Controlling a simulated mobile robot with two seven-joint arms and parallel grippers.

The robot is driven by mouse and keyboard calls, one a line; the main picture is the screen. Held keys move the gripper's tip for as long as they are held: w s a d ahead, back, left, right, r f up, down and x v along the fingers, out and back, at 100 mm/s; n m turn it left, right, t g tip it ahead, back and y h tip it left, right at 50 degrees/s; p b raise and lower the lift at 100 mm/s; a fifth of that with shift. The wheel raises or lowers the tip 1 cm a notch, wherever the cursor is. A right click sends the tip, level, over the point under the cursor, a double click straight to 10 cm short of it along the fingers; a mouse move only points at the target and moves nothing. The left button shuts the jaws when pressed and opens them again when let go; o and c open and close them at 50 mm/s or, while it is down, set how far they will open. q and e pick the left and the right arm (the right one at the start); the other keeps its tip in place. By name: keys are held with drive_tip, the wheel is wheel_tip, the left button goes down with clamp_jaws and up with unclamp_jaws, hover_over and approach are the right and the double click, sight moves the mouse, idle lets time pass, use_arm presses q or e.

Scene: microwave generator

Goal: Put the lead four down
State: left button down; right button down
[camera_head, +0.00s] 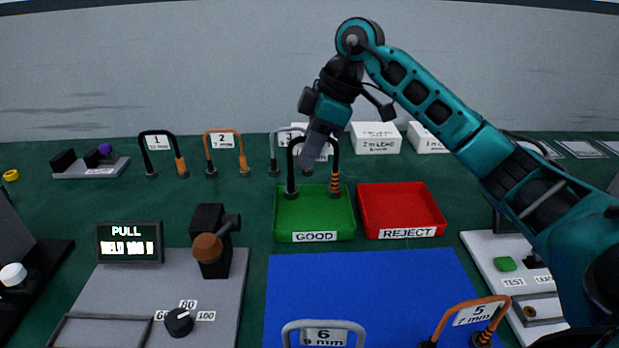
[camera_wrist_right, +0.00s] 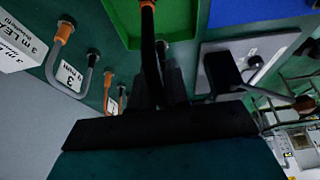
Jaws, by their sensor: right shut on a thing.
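My right gripper (camera_head: 311,155) is shut on lead four (camera_head: 336,160), a black arched lead. It stands upright, with one black end and one orange-and-black striped end. Both ends are over the green GOOD tray (camera_head: 316,222), near its back edge; I cannot tell if they touch its floor. The gripper covers part of the arch, and I cannot read its number. In the right wrist view the black lead (camera_wrist_right: 150,55) runs between the fingers (camera_wrist_right: 160,88), with the green tray (camera_wrist_right: 120,20) beyond. My left gripper is not in view.
The red REJECT tray (camera_head: 402,207) is right of the green tray. Leads one (camera_head: 158,142), two (camera_head: 222,141) and three (camera_head: 274,150) stand behind. A blue mat (camera_head: 370,285) lies in front, with leads six (camera_head: 323,326) and five (camera_head: 470,312) at its near edge. The pull tester (camera_head: 210,245) is left.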

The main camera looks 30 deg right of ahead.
drive_tip(key=shift+f+b, duration=0.4)
drive_tip(key=shift+f, duration=2.1)
drive_tip(key=c, duration=1.1)
unclamp_jaws()
drive_tip(key=shift+f, duration=0.1)
drive_tip(key=p+v, duration=0.2)
drive_tip(key=v, duration=1)
drive_tip(key=shift+s, duration=0.1)
